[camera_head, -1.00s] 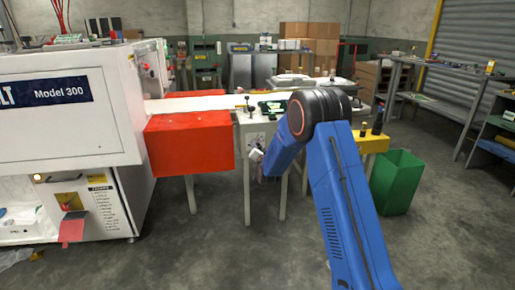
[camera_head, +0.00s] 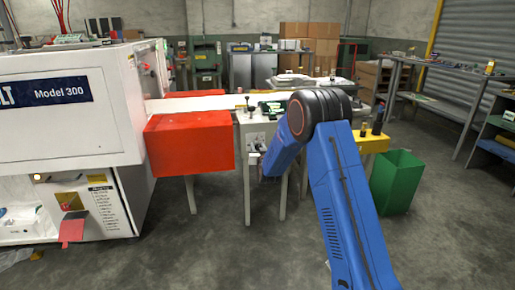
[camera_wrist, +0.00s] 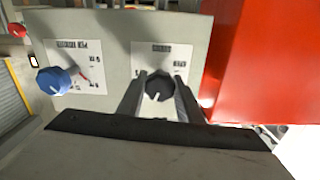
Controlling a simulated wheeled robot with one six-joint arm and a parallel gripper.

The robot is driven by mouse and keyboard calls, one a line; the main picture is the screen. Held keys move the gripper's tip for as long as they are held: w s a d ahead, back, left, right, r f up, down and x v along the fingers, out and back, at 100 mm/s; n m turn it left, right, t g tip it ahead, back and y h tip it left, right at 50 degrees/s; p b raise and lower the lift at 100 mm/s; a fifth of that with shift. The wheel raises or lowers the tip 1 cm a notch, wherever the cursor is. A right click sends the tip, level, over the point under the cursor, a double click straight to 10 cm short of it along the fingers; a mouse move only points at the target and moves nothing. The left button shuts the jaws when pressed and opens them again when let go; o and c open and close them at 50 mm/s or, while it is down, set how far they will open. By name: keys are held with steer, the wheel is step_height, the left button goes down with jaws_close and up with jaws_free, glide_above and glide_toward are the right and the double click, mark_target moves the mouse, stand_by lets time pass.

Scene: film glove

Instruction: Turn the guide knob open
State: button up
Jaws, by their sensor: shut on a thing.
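The black round knob (camera_wrist: 157,86) is on a pale grey panel (camera_wrist: 112,22) in the wrist view, over a white label with print too small to read. A light mark at its lower edge points down in this view. My gripper (camera_wrist: 160,80) has one finger on each side of the knob, shut on it. In the head view my gripper (camera_head: 256,146) is at the front of the pale machine panel, partly hidden by my blue arm. The knob cannot be made out there.
A blue knob (camera_wrist: 53,80) with its own label sits left of the black one in the wrist view. A red box (camera_wrist: 258,60) stands close on the right; the red box (camera_head: 188,141) also shows in the head view. A green bin (camera_head: 397,182) stands right of my arm.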

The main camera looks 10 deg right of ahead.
steer(key=n, duration=1.3)
steer(key=shift+f+n, duration=0.1)
steer(key=shift+n, duration=0.3)
steer(key=n, duration=1)
steer(key=shift+n, duration=0.4)
steer(key=o, duration=1)
steer(key=shift+a, duration=0.1)
steer(key=shift+o, duration=0.2)
steer(key=s, duration=1.7)
steer(key=shift+s, duration=0.25)
